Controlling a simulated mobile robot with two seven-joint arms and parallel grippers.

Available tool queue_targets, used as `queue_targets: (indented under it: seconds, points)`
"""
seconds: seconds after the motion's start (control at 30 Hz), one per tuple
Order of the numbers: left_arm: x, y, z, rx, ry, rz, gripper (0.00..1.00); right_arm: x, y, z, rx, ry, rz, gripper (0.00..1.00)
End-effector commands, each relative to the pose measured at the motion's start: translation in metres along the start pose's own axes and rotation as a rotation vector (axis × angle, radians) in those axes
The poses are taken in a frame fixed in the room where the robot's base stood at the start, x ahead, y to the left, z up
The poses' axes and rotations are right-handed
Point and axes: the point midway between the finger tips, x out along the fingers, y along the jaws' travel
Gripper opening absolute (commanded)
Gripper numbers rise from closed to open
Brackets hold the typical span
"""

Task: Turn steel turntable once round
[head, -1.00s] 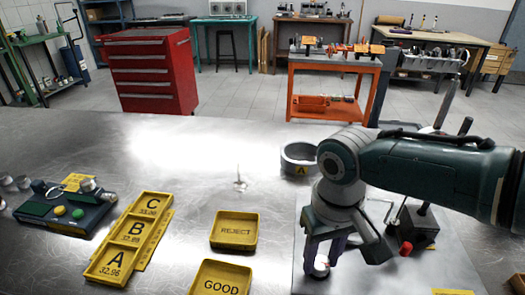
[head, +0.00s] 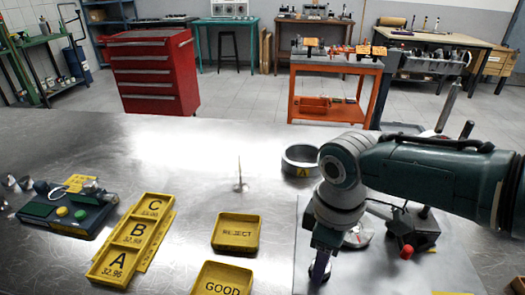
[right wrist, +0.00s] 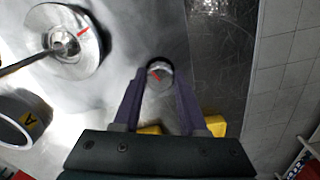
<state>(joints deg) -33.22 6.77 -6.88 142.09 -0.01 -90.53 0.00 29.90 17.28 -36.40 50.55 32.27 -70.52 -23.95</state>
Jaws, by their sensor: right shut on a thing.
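The steel turntable (right wrist: 88,62), a round shiny disc with a red mark, is at the upper left of the right wrist view, with a dark rod reaching over it. In the head view the turntable (head: 358,238) is just right of my right gripper, partly covered by it. My right gripper (head: 319,270) points down. In the wrist view its purple fingers (right wrist: 160,78) are shut on a small round steel knob (right wrist: 160,68) with a red mark on top. The knob stands apart from the disc. My left gripper is not in view.
A black block with a red knob (head: 406,250) stands right of the turntable. A steel ring (head: 301,158) lies behind. Yellow REJECT (head: 236,249) and GOOD (head: 192,290) trays are left of the gripper. A thin spike (head: 239,180) stands on the bench.

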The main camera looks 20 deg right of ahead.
Motion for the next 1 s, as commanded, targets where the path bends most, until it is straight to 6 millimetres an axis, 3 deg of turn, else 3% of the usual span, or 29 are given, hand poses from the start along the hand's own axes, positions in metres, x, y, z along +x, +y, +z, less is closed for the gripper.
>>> queue_targets:
  seconds: [0.73, 0.77, 1.0]
  points:
    - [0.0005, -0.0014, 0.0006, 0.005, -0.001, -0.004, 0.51, 0.0006, 0.0004, 0.0002, -0.091, 0.0, 0.002, 0.0]
    - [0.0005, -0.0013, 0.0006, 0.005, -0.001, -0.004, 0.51, 0.0006, 0.0004, 0.0002, -0.091, 0.0, 0.002, 0.44]
    - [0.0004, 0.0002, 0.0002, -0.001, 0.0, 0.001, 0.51, 0.0004, 0.0003, 0.0002, -0.09, 0.0, 0.001, 0.71]
